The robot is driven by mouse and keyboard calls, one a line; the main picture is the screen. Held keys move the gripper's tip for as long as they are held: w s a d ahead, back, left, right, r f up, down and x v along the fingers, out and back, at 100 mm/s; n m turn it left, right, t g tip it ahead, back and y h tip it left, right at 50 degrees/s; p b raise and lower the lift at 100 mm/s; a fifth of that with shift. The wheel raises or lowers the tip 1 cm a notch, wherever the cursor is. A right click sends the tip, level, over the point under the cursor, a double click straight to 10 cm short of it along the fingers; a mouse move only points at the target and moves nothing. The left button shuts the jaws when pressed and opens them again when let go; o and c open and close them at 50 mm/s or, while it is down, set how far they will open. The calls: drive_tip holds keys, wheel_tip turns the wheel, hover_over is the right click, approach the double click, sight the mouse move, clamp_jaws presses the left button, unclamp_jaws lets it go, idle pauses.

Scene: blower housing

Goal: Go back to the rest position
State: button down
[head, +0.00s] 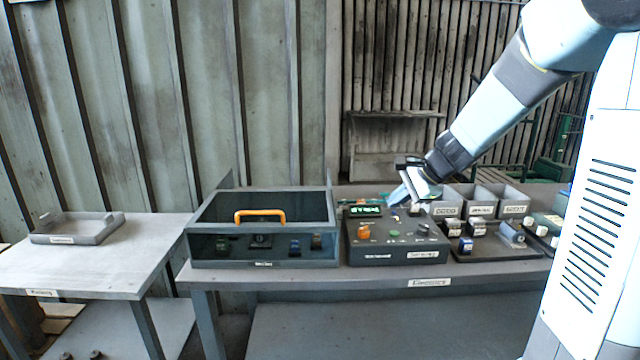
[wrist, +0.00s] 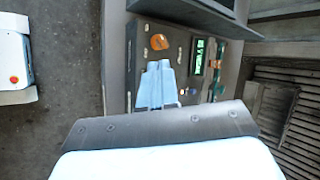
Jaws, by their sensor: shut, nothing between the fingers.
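My gripper (wrist: 158,64) is shut and empty, its two pale fingers side by side in the wrist view. In the head view my gripper (head: 397,196) hangs at the end of my arm, over the back of the dark control box (head: 397,255). The box has an orange knob (head: 364,231), a green button and a lit green display (head: 365,210). In the wrist view the orange knob (wrist: 159,42) and the green display (wrist: 199,57) lie beyond the fingertips. I cannot tell whether the fingertips touch the box.
Grey bins (head: 483,207) and a dark tray of small parts (head: 495,250) stand to the right. A side table (head: 90,265) at left holds a shallow tray (head: 77,236). A wall stands behind.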

drive_tip(key=s+d+r+n+h, duration=0.1)
drive_tip(key=s+n, duration=0.5)
drive_tip(key=s, duration=0.8)
drive_tip(key=s+d+r+n+h, duration=0.1)
drive_tip(key=s+r+n+h, duration=0.3)
drive_tip(key=s, duration=1)
drive_tip(key=shift+d+r+n+h, duration=0.3)
drive_tip(key=shift+r+n, duration=0.25)
drive_tip(key=shift+n, duration=1.25)
